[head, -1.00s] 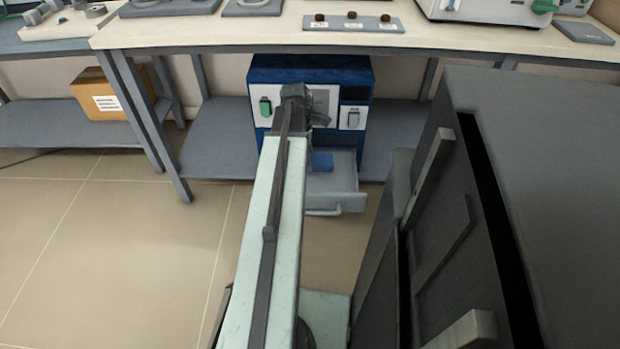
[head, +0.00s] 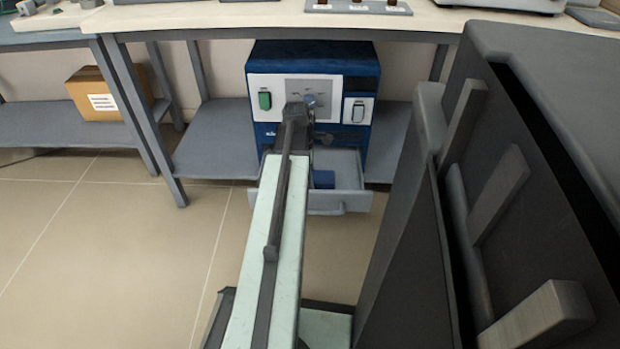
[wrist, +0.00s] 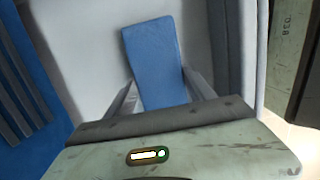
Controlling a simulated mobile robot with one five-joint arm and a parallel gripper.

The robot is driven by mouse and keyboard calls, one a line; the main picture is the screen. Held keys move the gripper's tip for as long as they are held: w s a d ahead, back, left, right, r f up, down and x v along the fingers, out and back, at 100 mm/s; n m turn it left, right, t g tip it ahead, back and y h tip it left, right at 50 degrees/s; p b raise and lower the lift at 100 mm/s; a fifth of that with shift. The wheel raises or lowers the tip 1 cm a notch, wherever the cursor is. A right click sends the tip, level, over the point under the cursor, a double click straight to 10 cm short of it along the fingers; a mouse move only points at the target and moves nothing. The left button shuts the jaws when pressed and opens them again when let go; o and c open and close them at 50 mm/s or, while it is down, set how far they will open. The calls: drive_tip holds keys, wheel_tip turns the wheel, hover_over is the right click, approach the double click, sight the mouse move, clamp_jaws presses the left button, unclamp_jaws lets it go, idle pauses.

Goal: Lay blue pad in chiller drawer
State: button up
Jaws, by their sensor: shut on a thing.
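The blue pad (head: 323,178) shows inside the open grey chiller drawer (head: 340,203), partly hidden by my arm. In the wrist view the pad (wrist: 153,58) stretches away from my gripper (wrist: 162,92), which is shut on its near end with one finger on each side. The drawer's pale floor (wrist: 85,60) lies around the pad. I cannot tell whether the pad touches the floor. The drawer sticks out at the bottom of the blue chiller (head: 371,75), under the bench. In the head view my gripper is hidden behind the arm.
A large dark cabinet (head: 545,130) with grey handles stands close on the right of my arm. The bench top (head: 230,17) overhangs the chiller. A cardboard box (head: 105,92) sits on the left shelf. The tiled floor (head: 110,250) at left is clear.

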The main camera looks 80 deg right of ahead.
drive_tip(key=shift+f, duration=0.2)
drive_tip(key=o, duration=1.3)
drive_tip(key=shift+r, duration=0.1)
drive_tip(key=r+p, duration=0.4)
drive_tip(key=w+r+p, duration=0.1)
drive_tip(key=r+p, duration=0.7)
drive_tip(key=shift+w+a+r, duration=0.1)
drive_tip(key=shift+w+r, duration=0.05)
drive_tip(key=shift+w, duration=0.25)
